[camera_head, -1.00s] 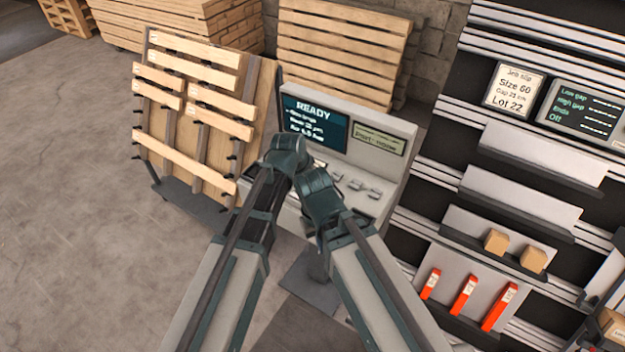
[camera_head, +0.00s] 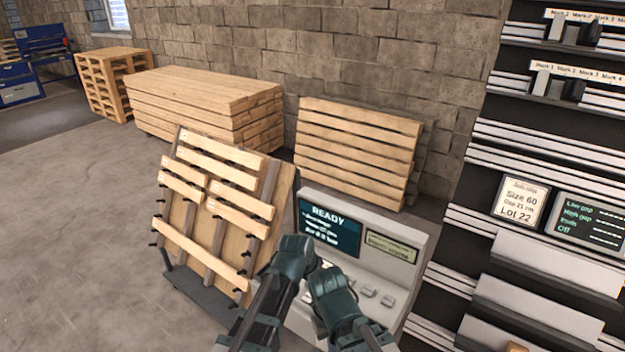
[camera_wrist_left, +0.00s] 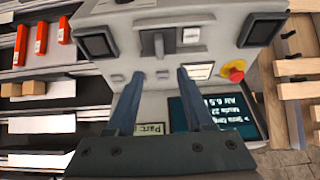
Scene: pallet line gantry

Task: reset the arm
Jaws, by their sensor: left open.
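My left gripper (camera_wrist_left: 160,76) shows in the left wrist view with its two dark fingers apart and nothing between them. Beyond its fingers is the grey console (camera_wrist_left: 155,100), seen upside down, with its screen (camera_wrist_left: 218,112) and a red emergency button (camera_wrist_left: 235,72). In the head view my arm links (camera_head: 300,262) rise from the bottom edge to dark teal joints in front of the console's (camera_head: 405,262) left part. No fingers can be made out there. My right gripper does not show.
A slatted pallet (camera_head: 225,215) leans on a dark stand left of the console. A stack of pallets (camera_head: 195,100) and another pallet (camera_head: 355,150) stand by the brick wall. A dark rack with a job slip (camera_head: 521,201) is at the right. The floor (camera_head: 80,230) at left is clear.

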